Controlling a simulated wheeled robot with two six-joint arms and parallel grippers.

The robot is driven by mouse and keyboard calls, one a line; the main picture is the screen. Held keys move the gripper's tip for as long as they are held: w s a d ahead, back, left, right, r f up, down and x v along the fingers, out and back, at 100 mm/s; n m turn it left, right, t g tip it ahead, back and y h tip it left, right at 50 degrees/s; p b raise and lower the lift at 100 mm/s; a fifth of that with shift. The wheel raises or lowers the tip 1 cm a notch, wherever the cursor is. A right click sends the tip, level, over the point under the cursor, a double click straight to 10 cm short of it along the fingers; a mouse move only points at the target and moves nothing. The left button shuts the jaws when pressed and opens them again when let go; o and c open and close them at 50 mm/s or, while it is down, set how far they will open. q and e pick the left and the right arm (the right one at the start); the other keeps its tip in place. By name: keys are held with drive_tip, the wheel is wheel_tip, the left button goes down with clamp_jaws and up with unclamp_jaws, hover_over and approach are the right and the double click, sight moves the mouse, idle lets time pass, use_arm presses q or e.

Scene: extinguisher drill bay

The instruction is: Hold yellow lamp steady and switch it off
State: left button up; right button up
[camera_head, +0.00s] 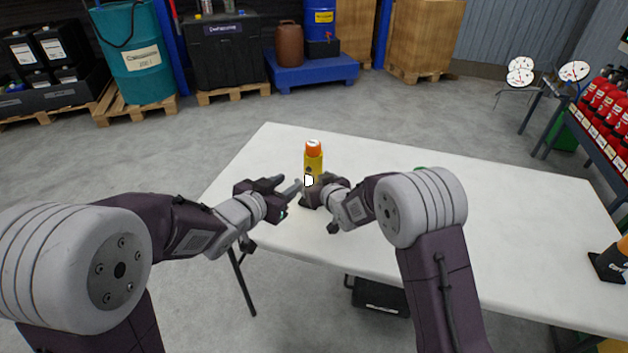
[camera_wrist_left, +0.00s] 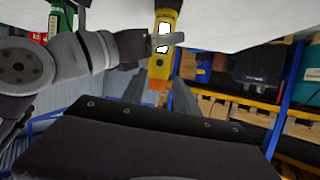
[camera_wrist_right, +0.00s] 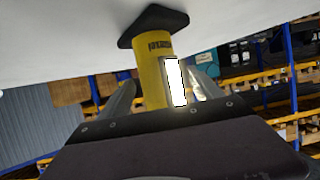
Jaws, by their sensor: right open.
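The yellow lamp (camera_head: 316,163) stands upright on the white table, with an orange top, a black base and a bright white lit panel. My right gripper (camera_head: 318,188) is open low at the lamp. In the right wrist view the lamp's yellow body (camera_wrist_right: 152,75) is between the two fingers, its lit panel glowing. My left gripper (camera_head: 292,187) is just left of the lamp, its fingers apart and empty. In the left wrist view the lamp (camera_wrist_left: 166,28) appears upside down beyond the fingertips.
A green thing (camera_head: 420,169) is partly hidden behind my right arm. Red extinguishers (camera_head: 605,100) stand on a rack at the right.

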drive_tip(key=shift+w+a+f, duration=0.2)
drive_tip(key=shift+w+f, duration=0.05)
drive_tip(key=shift+w, duration=0.3)
clamp_jaws()
use_arm(q)
clamp_jaws()
idle(3.2)
